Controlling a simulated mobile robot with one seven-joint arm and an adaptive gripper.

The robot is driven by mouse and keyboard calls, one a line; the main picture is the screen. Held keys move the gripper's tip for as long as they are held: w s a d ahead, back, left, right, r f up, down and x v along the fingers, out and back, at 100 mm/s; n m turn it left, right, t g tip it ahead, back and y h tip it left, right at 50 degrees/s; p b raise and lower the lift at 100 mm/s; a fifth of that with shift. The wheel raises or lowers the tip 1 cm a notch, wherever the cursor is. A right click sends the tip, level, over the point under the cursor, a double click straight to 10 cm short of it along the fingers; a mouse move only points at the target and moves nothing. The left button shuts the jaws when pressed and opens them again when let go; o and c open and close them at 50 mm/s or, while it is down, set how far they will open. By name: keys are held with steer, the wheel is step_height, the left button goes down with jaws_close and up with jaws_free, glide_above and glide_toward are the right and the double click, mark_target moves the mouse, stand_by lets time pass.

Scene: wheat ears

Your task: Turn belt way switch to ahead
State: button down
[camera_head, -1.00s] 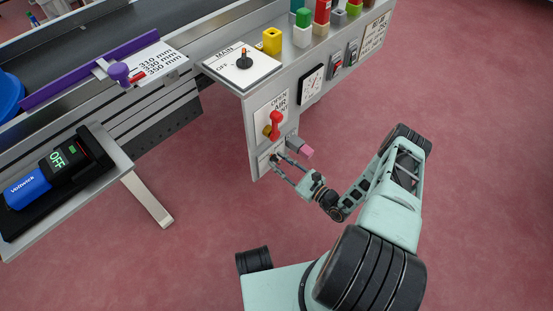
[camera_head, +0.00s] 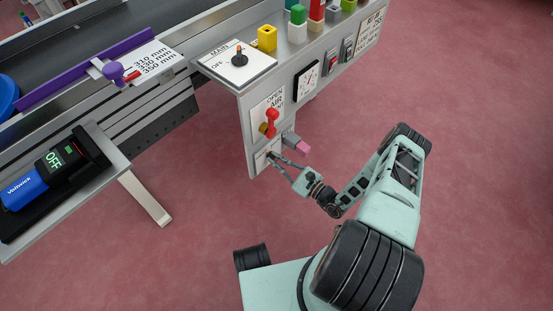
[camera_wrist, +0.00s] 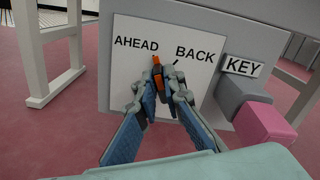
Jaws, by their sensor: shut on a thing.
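The belt way switch is an orange-tipped pointer (camera_wrist: 156,70) on a white plate (camera_wrist: 125,75) marked AHEAD at left and BACK at right. The pointer stands nearly upright in the wrist view, its tip just right of the word AHEAD. A dark mark shows under BACK. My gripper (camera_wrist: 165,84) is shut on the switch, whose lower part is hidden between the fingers. In the head view my gripper (camera_head: 273,160) reaches the low plate (camera_head: 261,161) on the panel's end face; the switch is too small to tell there.
A grey block with a pink end (camera_wrist: 263,122) juts out right of the plate, beside the KEY label (camera_wrist: 242,66). A red air valve handle (camera_head: 270,118) sits just above. The MAIN knob (camera_head: 239,58) is on top. Open red floor lies around my arm.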

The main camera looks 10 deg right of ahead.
steer(key=shift+n, duration=0.5)
steer(key=c, duration=2)
jaws_free()
steer(key=shift+c, duration=0.2)
step_height(320, 180, up, 10)
